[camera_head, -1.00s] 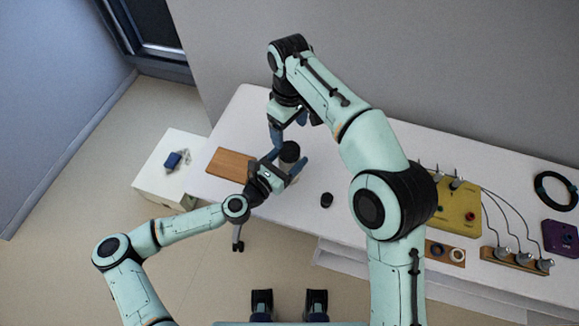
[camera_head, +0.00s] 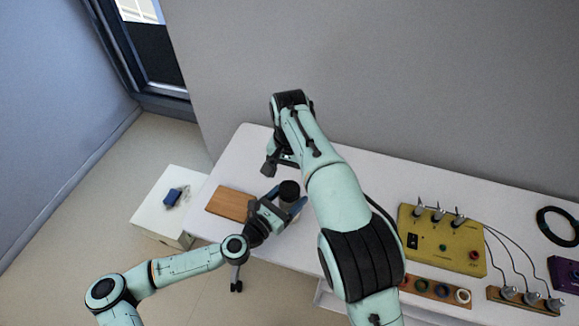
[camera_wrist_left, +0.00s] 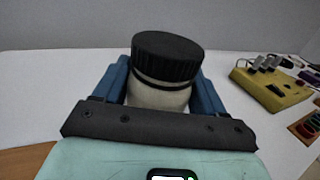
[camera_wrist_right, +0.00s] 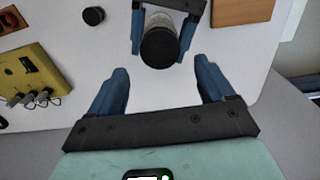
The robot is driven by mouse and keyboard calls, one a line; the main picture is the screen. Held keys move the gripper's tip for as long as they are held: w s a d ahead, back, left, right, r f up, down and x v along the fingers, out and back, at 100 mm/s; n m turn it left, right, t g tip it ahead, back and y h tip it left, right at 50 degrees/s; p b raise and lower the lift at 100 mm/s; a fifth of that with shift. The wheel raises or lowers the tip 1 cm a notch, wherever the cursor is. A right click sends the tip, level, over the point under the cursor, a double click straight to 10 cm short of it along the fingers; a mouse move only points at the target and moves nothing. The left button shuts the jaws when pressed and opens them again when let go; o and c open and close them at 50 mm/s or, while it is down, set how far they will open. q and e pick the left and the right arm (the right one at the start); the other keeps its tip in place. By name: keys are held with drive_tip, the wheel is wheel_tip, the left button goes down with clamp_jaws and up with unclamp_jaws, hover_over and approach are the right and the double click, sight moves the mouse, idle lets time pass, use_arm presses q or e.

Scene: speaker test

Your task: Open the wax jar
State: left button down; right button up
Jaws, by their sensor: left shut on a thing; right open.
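The wax jar is a pale cylinder with a ribbed black lid. My left gripper (camera_wrist_left: 160,98) is shut around its pale body (camera_wrist_left: 157,97), below the lid (camera_wrist_left: 167,52), and the jar stands upright between its blue fingers. The lid is on the jar. In the head view the lid (camera_head: 289,188) shows above my left gripper (camera_head: 284,204). My right gripper (camera_wrist_right: 162,70) is open and empty. In the right wrist view the lid (camera_wrist_right: 159,48) appears between and beyond its fingertips, apart from them. In the head view my right arm partly hides that gripper.
A brown board (camera_head: 229,204) lies left of the jar on the white table (camera_head: 262,150). A small black round object (camera_wrist_right: 93,15) shows in the right wrist view. A yellow box with switches (camera_head: 440,240) and wired plugs stand to the right. A side cabinet (camera_head: 160,215) is at left.

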sight(289, 188)
wheel_tip(289, 188, down, 6)
idle(0.4)
drive_tip(key=c, duration=1.1)
drive_tip(key=n, duration=0.3)
drive_tip(key=shift+r, duration=0.25)
drive_tip(key=shift+r, duration=0.9)
